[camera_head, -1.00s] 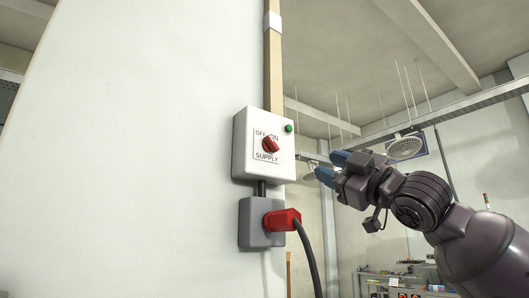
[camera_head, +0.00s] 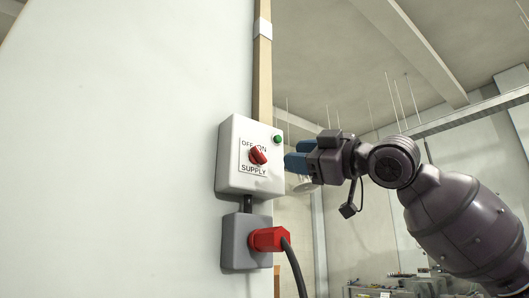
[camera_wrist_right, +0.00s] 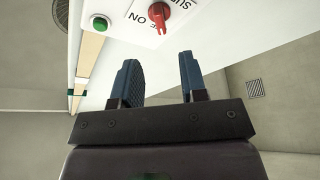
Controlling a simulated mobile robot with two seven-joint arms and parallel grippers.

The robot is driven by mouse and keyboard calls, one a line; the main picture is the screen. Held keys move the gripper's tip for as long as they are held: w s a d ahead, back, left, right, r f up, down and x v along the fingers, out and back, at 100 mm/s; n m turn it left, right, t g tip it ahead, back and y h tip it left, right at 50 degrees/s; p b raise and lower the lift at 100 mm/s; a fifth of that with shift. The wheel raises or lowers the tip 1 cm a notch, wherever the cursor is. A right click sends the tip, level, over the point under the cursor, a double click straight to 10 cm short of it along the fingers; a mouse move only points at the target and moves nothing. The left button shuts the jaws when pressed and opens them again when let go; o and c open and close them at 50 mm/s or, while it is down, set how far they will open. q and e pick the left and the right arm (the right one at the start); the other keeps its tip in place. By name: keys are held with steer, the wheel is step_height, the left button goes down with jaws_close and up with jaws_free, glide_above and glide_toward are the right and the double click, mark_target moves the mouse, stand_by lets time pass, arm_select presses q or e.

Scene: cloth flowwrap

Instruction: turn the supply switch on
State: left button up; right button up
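The supply switch box (camera_head: 232,170) is white and hangs on the pale wall panel. Its red knob (camera_head: 258,157) sits under the OFF and ON marks, with a green round lamp (camera_head: 277,139) at the upper right. My right gripper (camera_head: 289,162) has blue fingers and is just right of the box, apart from the knob. In the right wrist view the fingers (camera_wrist_right: 158,80) are spread with nothing between them. The knob (camera_wrist_right: 161,17) shows there beyond the fingertips, at the top of the picture, beside the green lamp (camera_wrist_right: 99,24). My left gripper is not in view.
A grey socket (camera_head: 238,243) with a red plug (camera_head: 267,239) and a black cable (camera_head: 294,268) is below the box. A wooden strip (camera_head: 262,75) runs up above the box. A cluttered bench stands far back at lower right.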

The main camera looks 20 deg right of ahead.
mark_target(262, 154)
steer(key=p+x, duration=0.2)
steer(key=x, duration=0.7)
steer(key=shift+f, duration=0.1)
jaws_close()
